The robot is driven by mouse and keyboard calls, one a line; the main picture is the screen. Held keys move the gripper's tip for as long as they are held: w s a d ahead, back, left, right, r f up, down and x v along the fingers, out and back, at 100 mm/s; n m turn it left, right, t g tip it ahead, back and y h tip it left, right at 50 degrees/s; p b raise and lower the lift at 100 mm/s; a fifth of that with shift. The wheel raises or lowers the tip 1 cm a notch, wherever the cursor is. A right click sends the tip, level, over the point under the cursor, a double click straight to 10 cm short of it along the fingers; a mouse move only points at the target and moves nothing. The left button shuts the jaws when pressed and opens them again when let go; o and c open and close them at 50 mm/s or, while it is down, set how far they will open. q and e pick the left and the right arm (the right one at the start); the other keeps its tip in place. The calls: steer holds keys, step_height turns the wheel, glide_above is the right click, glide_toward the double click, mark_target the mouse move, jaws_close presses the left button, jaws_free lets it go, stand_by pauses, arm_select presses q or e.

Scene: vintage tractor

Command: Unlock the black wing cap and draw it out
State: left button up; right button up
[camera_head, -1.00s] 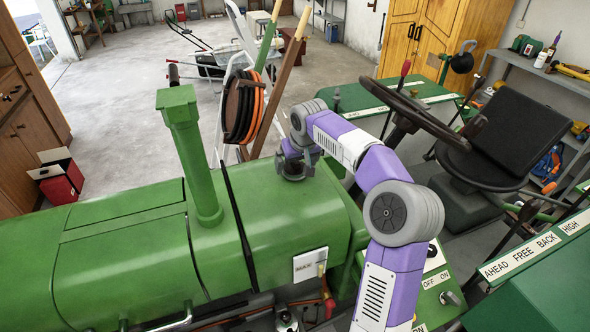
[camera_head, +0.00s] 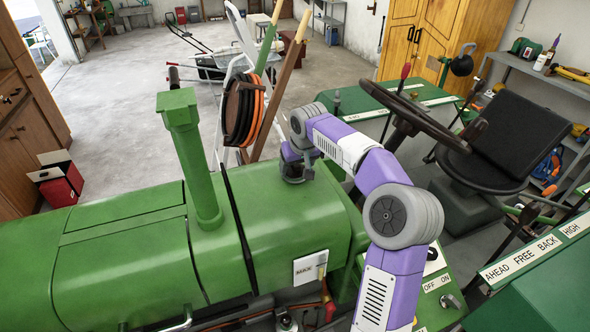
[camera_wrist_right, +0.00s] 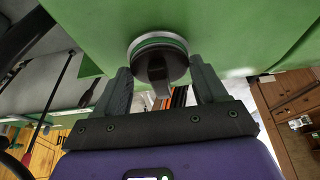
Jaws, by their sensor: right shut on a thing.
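The black wing cap (camera_wrist_right: 158,65) is round and dark, with a raised wing towards my right gripper. It sits at a pale metal ring (camera_wrist_right: 157,42) on the green tractor hood (camera_head: 280,215). My right gripper (camera_wrist_right: 162,88) has one finger on each side of the cap and is shut on it. In the head view the right gripper (camera_head: 295,173) points down at the top of the hood, and it and my wrist hide most of the cap. I cannot tell whether the cap has risen from its ring. My left gripper is not in view.
A green chimney (camera_head: 190,155) stands up from the hood at left. The steering wheel (camera_head: 425,110) and black seat (camera_head: 495,140) are to the right.

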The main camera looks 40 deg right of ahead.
steer(key=c, duration=0.7)
steer(key=shift+w+a+m+h, duration=0.15)
steer(key=shift+m+h, duration=0.25)
steer(key=shift+m, duration=0.8)
steer(key=shift+c, duration=0.2)
steer(key=m, duration=0.2)
steer(key=m+g+h, duration=0.1)
steer(key=m, duration=0.1)
steer(key=shift+w+a+g, duration=0.1)
steer(key=shift+a+g, duration=0.1)
steer(key=shift+g, duration=0.1)
steer(key=shift+d+m+h, duration=0.1)
steer(key=shift+m+h, duration=0.2)
steer(key=shift+m, duration=0.1)
steer(key=shift+r+p, duration=1.05)
steer(key=shift+r, duration=0.2)
steer(key=shift+r, duration=0.1)
